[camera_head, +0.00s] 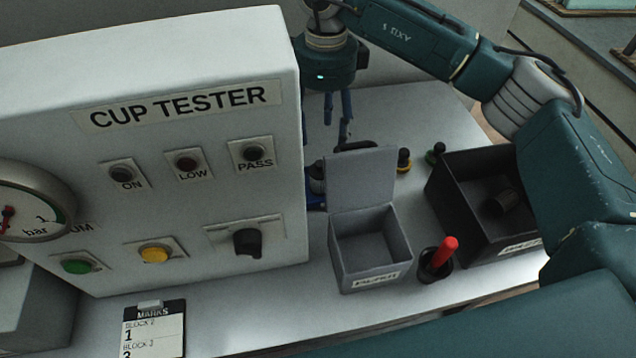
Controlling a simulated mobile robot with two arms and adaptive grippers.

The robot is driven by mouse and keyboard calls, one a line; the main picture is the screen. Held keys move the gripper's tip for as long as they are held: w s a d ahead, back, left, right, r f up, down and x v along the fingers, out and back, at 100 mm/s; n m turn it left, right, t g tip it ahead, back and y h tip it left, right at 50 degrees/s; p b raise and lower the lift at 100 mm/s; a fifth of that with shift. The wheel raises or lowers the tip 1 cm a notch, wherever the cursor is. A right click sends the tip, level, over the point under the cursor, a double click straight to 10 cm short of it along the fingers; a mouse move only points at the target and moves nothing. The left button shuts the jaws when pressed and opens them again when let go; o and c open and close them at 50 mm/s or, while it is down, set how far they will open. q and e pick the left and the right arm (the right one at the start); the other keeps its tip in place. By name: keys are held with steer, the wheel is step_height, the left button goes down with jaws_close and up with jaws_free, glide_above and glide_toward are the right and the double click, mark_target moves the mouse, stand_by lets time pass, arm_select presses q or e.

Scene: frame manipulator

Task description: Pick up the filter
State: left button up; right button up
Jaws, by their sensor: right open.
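I cannot pick out the filter with certainty. A small dark cylinder (503,203) lies in the black bin (450,208) at the right. Another dark upright piece (317,178) with a blue base is partly hidden behind the cup tester's right edge. My right gripper (336,132) points down behind the grey box, beside the tester, with its fingers apart. Nothing shows between the fingers. A dark object (355,147) shows low beside the fingertips. My left gripper is out of view.
The large white cup tester (190,60) fills the left. An open-lidded grey box (357,282) stands mid-table; its label is hard to read. A red-handled tool (446,249) stands beside it. Yellow (403,158) and green (437,150) knobbed pieces stand behind. A marks clipboard (153,330) lies in front.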

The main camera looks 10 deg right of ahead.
mark_target(319, 171)
step_height(319, 171, down, 2)
steer(key=shift+w+f+b, duration=0.1)
steer(key=shift+b, duration=0.5)
step_height(319, 171, down, 5)
steer(key=shift+f+p, duration=0.1)
steer(key=shift+p, duration=0.6)
steer(key=shift+s+a+f+p, duration=0.2)
steer(key=shift+f+p, duration=0.15)
steer(key=shift+f, duration=0.15)
steer(key=f, duration=0.1)
steer(key=f+p, duration=0.1)
steer(key=f, duration=0.1)
steer(key=shift+s+a+f+p, duration=0.15)
steer(key=shift+a+f+p, duration=0.15)
steer(key=shift+p, duration=0.1)
steer(key=shift+f, duration=0.5)
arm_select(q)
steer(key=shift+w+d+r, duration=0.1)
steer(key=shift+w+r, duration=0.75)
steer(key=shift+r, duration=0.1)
arm_select(e)
steer(key=c, duration=1.3)
